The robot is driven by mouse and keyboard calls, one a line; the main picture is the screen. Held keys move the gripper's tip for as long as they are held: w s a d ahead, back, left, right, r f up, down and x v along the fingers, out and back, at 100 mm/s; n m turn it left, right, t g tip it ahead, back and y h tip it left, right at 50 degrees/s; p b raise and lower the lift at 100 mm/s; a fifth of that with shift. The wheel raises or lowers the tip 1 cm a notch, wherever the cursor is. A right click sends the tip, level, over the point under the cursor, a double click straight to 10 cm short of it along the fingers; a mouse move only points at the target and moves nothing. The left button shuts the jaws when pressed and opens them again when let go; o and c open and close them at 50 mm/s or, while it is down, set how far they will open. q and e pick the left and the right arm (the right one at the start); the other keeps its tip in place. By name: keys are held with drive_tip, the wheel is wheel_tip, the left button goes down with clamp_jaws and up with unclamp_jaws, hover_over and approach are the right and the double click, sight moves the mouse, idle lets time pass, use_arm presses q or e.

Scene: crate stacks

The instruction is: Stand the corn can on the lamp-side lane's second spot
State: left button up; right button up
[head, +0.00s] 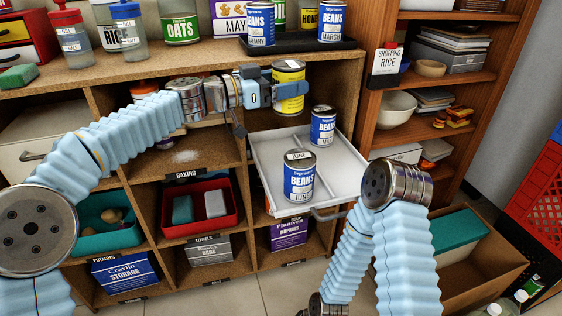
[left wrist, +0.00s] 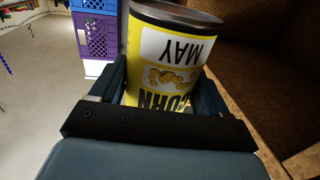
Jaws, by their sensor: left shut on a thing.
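The yellow corn can (head: 289,92) is between the fingers of my left gripper (head: 272,88), which is shut on it. In the left wrist view the can (left wrist: 168,55) shows CORN and MAY lettering, upside down in the picture. In the head view it is at the upper cubby opening, beyond the back of a pulled-out white tray (head: 345,190). Two blue beans cans stand in the tray, one nearer (head: 299,180) marked JUNE and one farther (head: 323,130). I see no lamp, so I cannot tell which lane is lamp-side. My right gripper is out of view.
On the counter, beans cans (head: 332,25) stand on a black riser (head: 300,44), beside jars and an oats can (head: 181,30). My right arm is close to the tray's right side. A wooden bookcase (head: 372,120) stands at right.

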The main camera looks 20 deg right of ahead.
use_arm(q)
wheel_tip(320, 180, down, 17)
drive_tip(key=shift+r+b, duration=0.2)
drive_tip(key=shift+b, duration=1.05)
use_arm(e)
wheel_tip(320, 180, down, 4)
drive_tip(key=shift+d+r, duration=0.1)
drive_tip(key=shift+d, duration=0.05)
use_arm(q)
drive_tip(key=o, duration=1.1)
drive_tip(key=shift+f, duration=0.1)
drive_tip(key=a, duration=0.4)
drive_tip(key=s+a+b, duration=0.1)
drive_tip(key=a, duration=0.3)
drive_tip(key=s+a+b, duration=0.1)
drive_tip(key=a, duration=0.2)
drive_tip(key=shift+s+a, duration=0.15)
drive_tip(key=shift+a, duration=0.25)
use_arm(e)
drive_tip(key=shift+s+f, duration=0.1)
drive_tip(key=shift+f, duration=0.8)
